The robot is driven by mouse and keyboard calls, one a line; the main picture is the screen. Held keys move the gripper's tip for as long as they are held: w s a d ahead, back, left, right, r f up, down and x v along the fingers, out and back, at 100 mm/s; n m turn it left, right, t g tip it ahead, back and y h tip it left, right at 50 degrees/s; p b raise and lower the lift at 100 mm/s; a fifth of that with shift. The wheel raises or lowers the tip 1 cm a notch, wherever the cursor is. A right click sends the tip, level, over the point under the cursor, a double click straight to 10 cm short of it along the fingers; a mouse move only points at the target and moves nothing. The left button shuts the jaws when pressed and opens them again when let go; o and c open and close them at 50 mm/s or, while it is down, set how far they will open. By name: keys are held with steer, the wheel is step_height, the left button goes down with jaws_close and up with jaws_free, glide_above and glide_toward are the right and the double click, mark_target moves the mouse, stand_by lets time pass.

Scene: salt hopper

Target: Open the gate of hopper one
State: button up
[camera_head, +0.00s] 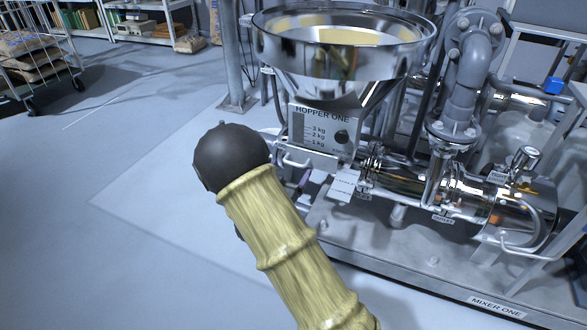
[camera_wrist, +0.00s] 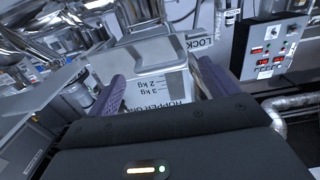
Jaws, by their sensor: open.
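Hopper one (camera_head: 325,85) is a shiny steel funnel with pale material inside. Its front plate (camera_head: 322,130) reads HOPPER ONE, with 3, 2 and 1 kg marks and a dark knob (camera_head: 341,137). A bent steel bar (camera_head: 297,163) shows just below the plate; I cannot tell whether it is the gate's handle. My gripper is mostly hidden behind my forearm in the head view, where a purple finger (camera_head: 304,182) shows below the plate. In the wrist view my gripper (camera_wrist: 160,78) is open, its purple fingers apart on either side of the hopper's plate (camera_wrist: 158,85). Nothing shows held.
Steel pipework (camera_head: 465,90) and a horizontal mixer drum (camera_head: 490,200) stand right of the hopper on a metal base (camera_head: 435,262) labelled MIXER ONE. A control panel (camera_wrist: 270,55) shows in the wrist view. A wire cart (camera_head: 40,50) is far left. The left floor is clear.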

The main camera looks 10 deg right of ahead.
mark_target(294, 164)
steer(key=shift+b+x, duration=0.45)
steer(key=shift+x, duration=1.5)
steer(key=shift+s, duration=0.1)
steer(key=c, duration=1.3)
steer(key=shift+o, duration=0.2)
steer(key=p+v, duration=0.2)
steer(key=v, duration=0.4)
steer(key=shift+s+a, duration=0.15)
steer(key=shift+a, duration=0.05)
steer(key=o, duration=1.3)
steer(key=shift+c, duration=0.2)
steer(key=p+v, duration=0.4)
steer(key=v, duration=1.3)
steer(key=shift+p, duration=0.4)
